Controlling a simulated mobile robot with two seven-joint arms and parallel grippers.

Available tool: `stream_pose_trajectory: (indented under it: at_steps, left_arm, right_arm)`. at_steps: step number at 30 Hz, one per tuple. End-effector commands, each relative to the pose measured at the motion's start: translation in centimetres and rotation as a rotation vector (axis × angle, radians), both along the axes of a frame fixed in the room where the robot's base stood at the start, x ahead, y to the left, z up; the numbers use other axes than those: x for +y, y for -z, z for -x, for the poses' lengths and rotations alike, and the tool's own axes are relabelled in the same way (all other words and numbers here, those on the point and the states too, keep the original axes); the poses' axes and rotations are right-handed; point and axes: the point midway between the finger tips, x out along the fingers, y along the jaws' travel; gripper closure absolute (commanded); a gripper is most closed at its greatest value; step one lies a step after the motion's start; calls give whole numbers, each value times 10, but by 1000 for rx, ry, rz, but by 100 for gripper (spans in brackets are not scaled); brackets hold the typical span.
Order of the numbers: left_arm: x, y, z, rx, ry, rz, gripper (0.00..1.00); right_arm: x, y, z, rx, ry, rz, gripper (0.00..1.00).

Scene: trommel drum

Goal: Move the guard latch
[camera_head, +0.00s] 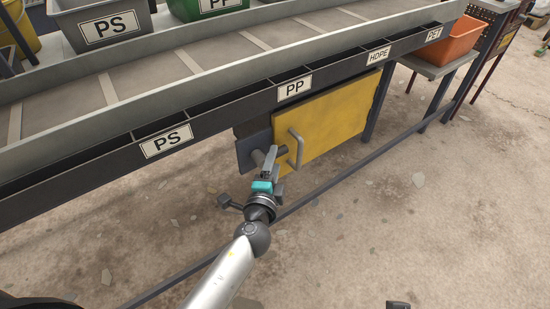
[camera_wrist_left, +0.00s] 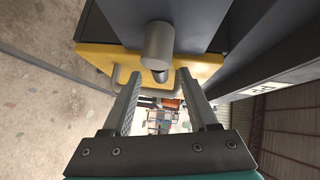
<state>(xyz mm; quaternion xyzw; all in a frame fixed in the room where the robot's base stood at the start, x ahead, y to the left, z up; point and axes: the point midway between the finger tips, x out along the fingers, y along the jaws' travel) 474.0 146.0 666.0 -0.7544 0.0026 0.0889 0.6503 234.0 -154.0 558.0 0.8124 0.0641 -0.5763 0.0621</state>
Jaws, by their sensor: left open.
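The yellow guard panel (camera_head: 335,115) hangs under the conveyor frame, with a pale bar handle (camera_head: 299,150) near its left edge. Left of the handle is a dark grey plate (camera_head: 243,158) carrying a grey cylindrical latch (camera_head: 257,157). My left gripper (camera_head: 271,158) is at the latch, partly covering it. In the left wrist view the gripper (camera_wrist_left: 158,76) is open, with nothing seen held. The latch's round end (camera_wrist_left: 158,42) lies just beyond and above the fingertips, in line with the gap; contact cannot be told. The yellow panel (camera_wrist_left: 96,56) is behind it. My right gripper is not identifiable.
The conveyor's labelled side rail (camera_head: 220,110) runs above my left arm. A low dark bar (camera_head: 350,168) crosses below the panel. An orange bin (camera_head: 452,45) stands on a stand at the upper right. The concrete floor in front is mostly open.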

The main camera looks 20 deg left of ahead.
Motion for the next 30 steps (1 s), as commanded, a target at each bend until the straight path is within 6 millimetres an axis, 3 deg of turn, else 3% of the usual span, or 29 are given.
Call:
stream_pose_trajectory:
  at_steps: [6, 16, 30]
  left_arm:
    - [2, 2, -16, 0, -1, 0, 40]
    - [2, 3, -18, 1, 0, 0, 40]
    - [2, 3, -17, 1, 0, 0, 93]
  right_arm:
    - [1, -9, -4, -20, 0, -4, 50]
    - [1, -8, -2, -11, 1, -2, 50]
    - [0, -8, -2, -14, 2, -3, 50]
